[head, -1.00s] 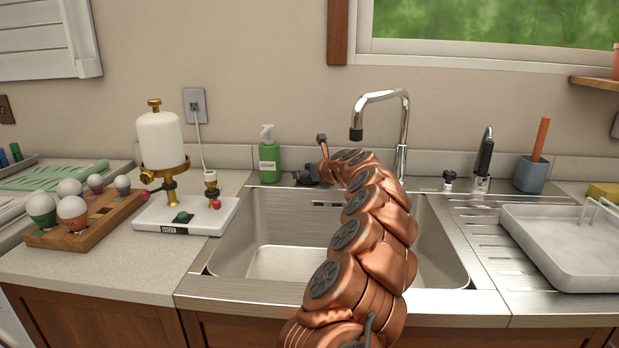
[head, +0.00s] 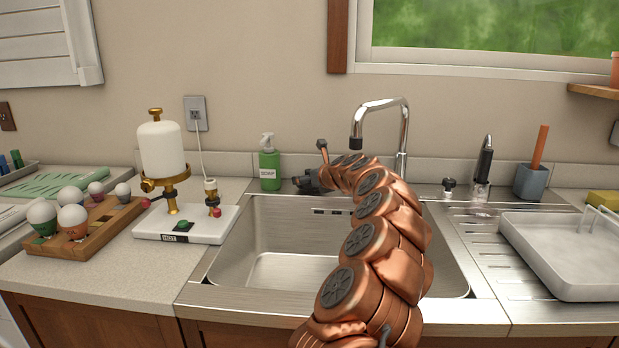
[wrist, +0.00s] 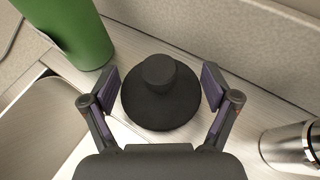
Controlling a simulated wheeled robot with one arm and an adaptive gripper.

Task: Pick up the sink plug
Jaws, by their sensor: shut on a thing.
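The sink plug (wrist: 160,98) is a round black disc with a raised knob, in the middle of the wrist view. It sits at the back ledge of the sink. In the head view my gripper (head: 304,184) is at the back rim, just right of the green soap bottle (head: 269,162). There the plug cannot be told apart from the dark fingers.
The green bottle (wrist: 70,32) stands close left of my gripper in the wrist view. The metal faucet base (wrist: 288,146) is to the right. The wall is close behind. The sink basin (head: 285,268) is empty. A white tray (head: 565,290) lies on the drainboard.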

